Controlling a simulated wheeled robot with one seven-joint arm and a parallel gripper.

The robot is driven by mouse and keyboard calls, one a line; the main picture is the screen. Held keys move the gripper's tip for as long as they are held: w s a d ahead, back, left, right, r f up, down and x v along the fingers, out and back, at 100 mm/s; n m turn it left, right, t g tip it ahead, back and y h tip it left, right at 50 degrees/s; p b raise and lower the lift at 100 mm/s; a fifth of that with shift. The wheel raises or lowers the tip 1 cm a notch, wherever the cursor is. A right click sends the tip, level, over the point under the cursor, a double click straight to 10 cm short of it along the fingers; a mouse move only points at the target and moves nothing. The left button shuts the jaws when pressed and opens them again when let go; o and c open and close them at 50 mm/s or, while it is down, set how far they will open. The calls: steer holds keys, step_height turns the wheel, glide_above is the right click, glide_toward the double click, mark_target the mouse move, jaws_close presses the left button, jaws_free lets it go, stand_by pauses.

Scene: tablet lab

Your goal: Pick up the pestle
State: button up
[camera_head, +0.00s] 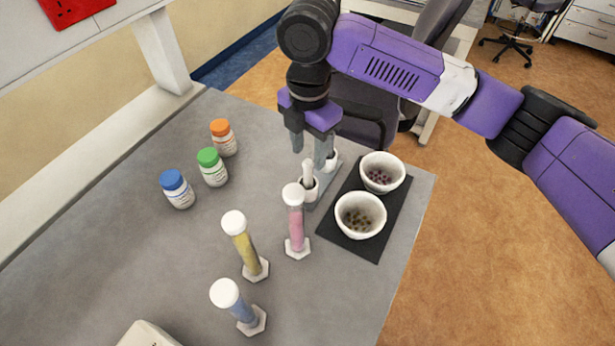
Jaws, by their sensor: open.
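A white pestle (308,181) stands upright in a grey holder (326,188) near the middle of the table. A second white piece (332,161), perhaps another pestle, shows at the holder's far end, partly hidden by my right finger. My gripper (309,158) points down over the holder, its two grey fingers apart with nothing held between them. The near pestle's top shows just below and between the fingertips in the picture. I cannot tell the exact height gap.
Two white bowls with dark bits, a far one (383,172) and a near one (361,215), sit on a black mat (371,248) to the right. Capped tubes, pink (296,222), yellow (244,246) and blue (240,306), stand in front. Three bottles (212,168) stand left.

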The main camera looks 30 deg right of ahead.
mark_target(308, 161)
steer(key=shift+s+a+f+p, duration=0.1)
steer(key=shift+f+p, duration=0.2)
steer(key=shift+f, duration=0.85)
steer(key=shift+s+a+f+p, duration=0.1)
steer(key=shift+f+p, duration=0.2)
steer(key=shift+f, duration=0.85)
jaws_close()
